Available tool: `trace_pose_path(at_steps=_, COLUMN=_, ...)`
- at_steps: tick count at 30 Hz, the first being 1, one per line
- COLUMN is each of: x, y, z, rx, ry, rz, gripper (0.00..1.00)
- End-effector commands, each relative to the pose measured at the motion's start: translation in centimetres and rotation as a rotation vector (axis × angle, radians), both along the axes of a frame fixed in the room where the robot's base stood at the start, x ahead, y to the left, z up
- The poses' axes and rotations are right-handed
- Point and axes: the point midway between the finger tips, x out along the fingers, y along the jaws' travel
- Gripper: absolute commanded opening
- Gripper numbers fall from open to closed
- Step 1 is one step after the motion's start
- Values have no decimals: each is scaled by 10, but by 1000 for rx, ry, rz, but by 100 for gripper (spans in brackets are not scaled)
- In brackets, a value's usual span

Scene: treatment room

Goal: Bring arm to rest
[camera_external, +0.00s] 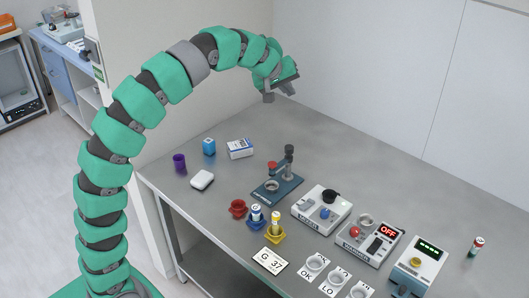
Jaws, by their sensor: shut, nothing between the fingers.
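My green and grey segmented arm rises on the left and arches over to the right. My gripper (281,92) hangs at its end, above the back part of the grey bench (225,195). It is shut and empty, well clear of the things on the bench.
Below stand a blue press-like stand (277,188), a red holder (237,209), a yellow holder (275,235), several devices such as the one reading OFF (370,242), a purple cup (179,162) and boxes (240,149). Walls rise behind. The bench's back is clear.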

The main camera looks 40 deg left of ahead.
Motion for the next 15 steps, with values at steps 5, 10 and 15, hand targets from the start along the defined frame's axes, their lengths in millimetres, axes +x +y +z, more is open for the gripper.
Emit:
trace_pose_path(at_steps=5, x=-33, y=16, z=53, rx=126, ry=-149, rz=-122, gripper=0)
trace_pose_path(at_steps=10, x=-67, y=30, z=97, rx=267, ry=-285, rz=-223, gripper=0)
trace_pose_path(at_steps=15, x=-105, y=42, z=137, rx=426, ry=-413, rz=-310, gripper=0)
